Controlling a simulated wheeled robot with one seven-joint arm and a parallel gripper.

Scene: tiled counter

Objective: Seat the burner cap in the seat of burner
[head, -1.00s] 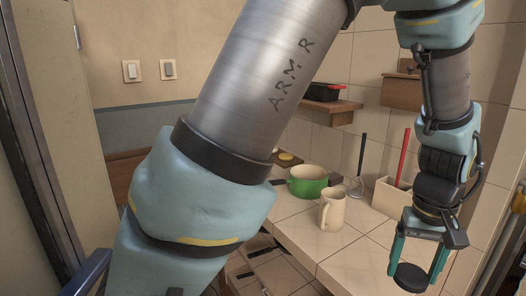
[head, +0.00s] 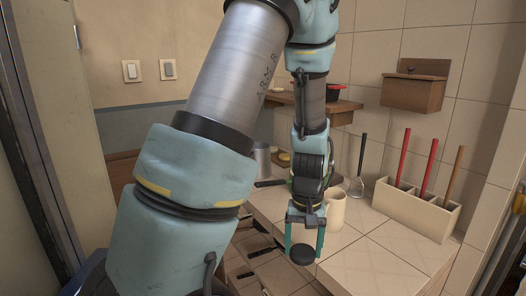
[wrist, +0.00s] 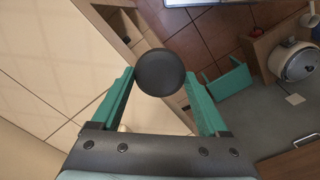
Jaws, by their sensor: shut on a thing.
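The burner cap is a dark round disc (head: 302,254), held low between the teal fingers of my gripper (head: 304,240). In the wrist view the cap (wrist: 160,72) shows face-on between the two fingertips of my gripper (wrist: 160,85). My gripper is shut on it and points down. In the head view it appears in front of the cream mug, near the counter's front edge. I cannot make out the burner or its seat in either view.
The cream mug (head: 336,210) stands just behind my gripper. A cream holder (head: 415,208) with several upright handles is at the right. A whisk (head: 358,185) stands by the wall. The tiled counter (head: 375,268) is clear at front right. The wrist view shows a rice cooker (wrist: 298,64).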

